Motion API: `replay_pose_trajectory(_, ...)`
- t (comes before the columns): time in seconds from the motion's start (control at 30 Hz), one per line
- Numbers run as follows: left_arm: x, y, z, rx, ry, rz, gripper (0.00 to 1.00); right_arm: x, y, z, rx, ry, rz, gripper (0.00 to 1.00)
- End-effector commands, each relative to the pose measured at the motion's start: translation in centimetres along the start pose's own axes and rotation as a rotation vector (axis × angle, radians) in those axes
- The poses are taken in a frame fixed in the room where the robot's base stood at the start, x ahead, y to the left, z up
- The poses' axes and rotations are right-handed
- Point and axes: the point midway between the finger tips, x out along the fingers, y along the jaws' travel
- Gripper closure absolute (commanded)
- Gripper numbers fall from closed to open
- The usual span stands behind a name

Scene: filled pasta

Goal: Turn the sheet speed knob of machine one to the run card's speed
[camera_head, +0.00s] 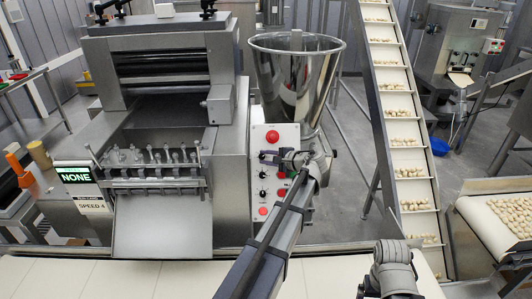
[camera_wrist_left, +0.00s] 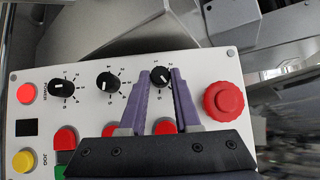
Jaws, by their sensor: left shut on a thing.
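Machine one's white control panel (camera_wrist_left: 90,98) fills the left wrist view; it also shows in the head view (camera_head: 260,200). Three black knobs sit in a row: an end knob (camera_wrist_left: 63,82), a middle knob (camera_wrist_left: 108,82) and the knob nearest the red mushroom button (camera_wrist_left: 224,101). My left gripper (camera_wrist_left: 163,72) is shut on that third knob (camera_wrist_left: 160,78), one purple finger on each side. In the head view my left gripper (camera_head: 284,156) reaches the panel just below the red button (camera_head: 272,136). The knob names are too small to read. The run card (camera_head: 92,206) reads SPEED 4.
A display (camera_head: 75,175) above the card reads NONE. A steel hopper (camera_head: 297,85) stands behind the panel. A conveyor with pasta (camera_head: 405,160) rises at the right. My right arm (camera_head: 392,268) is low, over the pale belt (camera_head: 330,275); its gripper is out of view.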

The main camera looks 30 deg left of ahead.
Motion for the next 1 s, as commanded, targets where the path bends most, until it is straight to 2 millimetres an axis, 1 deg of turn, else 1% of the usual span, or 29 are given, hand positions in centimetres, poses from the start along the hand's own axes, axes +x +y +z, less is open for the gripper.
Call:
replay_pose_trajectory(0.03,-0.1,-0.4,0.0,-0.02,-0.001,0.017,1.0,-0.7,0.1,0.0,0.0,0.0,0.0,0.09)
replay_pose_trajectory(0.3,0.0,-0.3,0.0,-0.087,-0.004,0.075,1.0,-1.6,0.2,0.1,-0.001,0.0,0.0,0.09)
replay_pose_trajectory(0.87,0.0,-0.1,0.0,-0.105,-0.004,0.09,1.0,-1.8,0.2,0.1,-0.001,0.0,0.0,0.09)
replay_pose_trajectory(0.9,0.0,-0.1,0.0,-0.105,-0.004,0.09,0.64,-1.8,0.2,0.1,-0.001,0.0,0.0,0.09)
replay_pose_trajectory(1.0,0.0,-0.2,0.0,-0.104,-0.004,0.09,0.53,-1.8,0.2,0.1,-0.001,0.0,0.0,0.09)
